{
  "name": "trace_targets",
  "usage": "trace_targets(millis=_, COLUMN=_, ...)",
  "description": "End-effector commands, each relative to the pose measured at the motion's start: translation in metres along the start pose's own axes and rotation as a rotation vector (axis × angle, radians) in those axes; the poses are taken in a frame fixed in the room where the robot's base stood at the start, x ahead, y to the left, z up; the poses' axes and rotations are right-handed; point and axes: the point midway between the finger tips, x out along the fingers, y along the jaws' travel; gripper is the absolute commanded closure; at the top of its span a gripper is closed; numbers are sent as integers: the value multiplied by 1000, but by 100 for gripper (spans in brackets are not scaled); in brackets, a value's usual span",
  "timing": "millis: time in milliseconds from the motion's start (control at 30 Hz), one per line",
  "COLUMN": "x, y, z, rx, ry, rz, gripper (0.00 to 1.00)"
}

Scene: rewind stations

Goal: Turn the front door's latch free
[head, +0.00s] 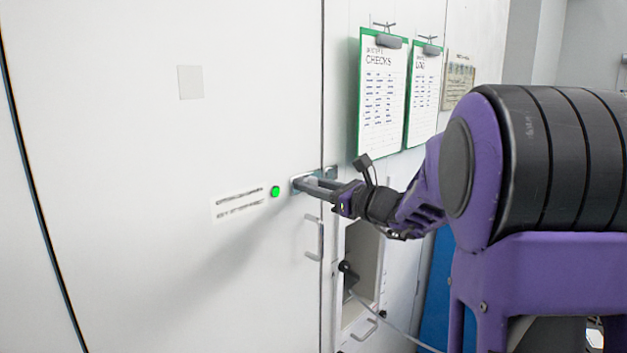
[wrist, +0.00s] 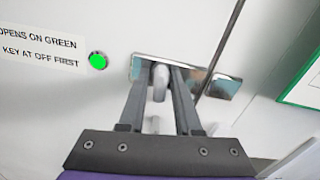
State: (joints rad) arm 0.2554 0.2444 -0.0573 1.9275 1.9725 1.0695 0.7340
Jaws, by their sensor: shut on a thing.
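The front door (head: 140,120) is a wide white panel that stands flush at its right-hand seam. The latch (wrist: 160,80) is a pale grey lever on a shiny metal plate (wrist: 139,68) near that seam; the plate also shows in the head view (head: 297,181). My gripper (wrist: 163,72) has its two fingers on either side of the lever and is shut on it. In the head view my gripper (head: 308,188) reaches the plate from the right and hides most of the latch. The lever looks roughly upright in the wrist view.
A green lamp (head: 275,191) is lit left of the latch, beside a label (wrist: 38,45) reading "opens on green, key at off first". A pull handle (head: 314,238) sits below. Green-edged clipboards (head: 383,95) hang at the right. An open recess (head: 362,262) lies below my wrist.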

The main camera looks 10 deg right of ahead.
Motion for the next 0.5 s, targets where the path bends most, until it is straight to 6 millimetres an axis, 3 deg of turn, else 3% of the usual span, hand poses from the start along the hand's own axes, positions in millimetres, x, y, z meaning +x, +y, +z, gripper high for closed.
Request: trace_targets(millis=500, x=0, y=0, z=0, rx=151, ry=-1, rz=1, gripper=100)
